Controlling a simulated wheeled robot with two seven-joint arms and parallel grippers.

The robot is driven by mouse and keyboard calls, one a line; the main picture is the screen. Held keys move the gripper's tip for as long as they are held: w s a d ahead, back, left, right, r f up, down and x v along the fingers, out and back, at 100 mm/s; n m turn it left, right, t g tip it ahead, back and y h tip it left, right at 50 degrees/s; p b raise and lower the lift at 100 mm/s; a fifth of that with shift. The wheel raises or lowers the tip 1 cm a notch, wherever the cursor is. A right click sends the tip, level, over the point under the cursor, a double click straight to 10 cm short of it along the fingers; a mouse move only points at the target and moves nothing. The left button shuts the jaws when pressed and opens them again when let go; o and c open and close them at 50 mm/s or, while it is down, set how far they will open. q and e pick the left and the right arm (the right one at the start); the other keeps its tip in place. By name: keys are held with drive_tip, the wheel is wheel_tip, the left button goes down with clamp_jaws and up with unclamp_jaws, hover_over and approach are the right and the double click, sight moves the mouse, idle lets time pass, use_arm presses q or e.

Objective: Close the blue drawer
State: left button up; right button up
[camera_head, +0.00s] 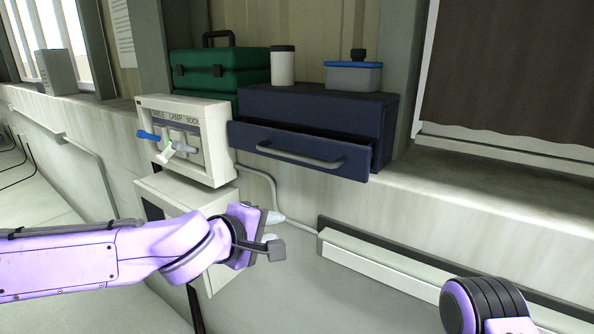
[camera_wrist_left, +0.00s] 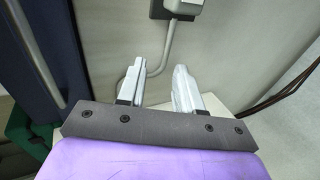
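The blue drawer (camera_head: 245,137) is part of a dark blue cabinet (camera_head: 350,110) on the ledge. Its front stands out from the cabinet body, so it is partly open. A grey bar handle (camera_head: 300,155) runs across the front. My left gripper (camera_head: 272,246) is below the drawer, in front of the wall, and apart from it. In the left wrist view its two pale fingers (camera_wrist_left: 158,88) are spread with nothing between them. A dark blue panel with a grey bar (camera_wrist_left: 68,40) fills the left of that view. My right gripper is out of view; only part of my right arm shows.
A green case (camera_head: 220,68), a white canister (camera_head: 283,66) and a blue-lidded tub (camera_head: 353,77) are on or behind the cabinet. A panel with switches (camera_head: 215,130) stands left of the drawer. A trunking rail (camera_head: 390,262) runs along the wall below.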

sight(294, 156)
use_arm(q)
wheel_tip(294, 156, up, 14)
drive_tip(key=s+a+t+h, duration=0.1)
drive_tip(key=s+t+h, duration=0.1)
drive_tip(key=p+x, duration=0.2)
drive_tip(key=x, duration=0.8)
drive_tip(key=shift+w+d+f, duration=0.15)
drive_tip(key=shift+w+d, duration=0.05)
drive_tip(key=shift+w, duration=0.15)
clamp_jaws()
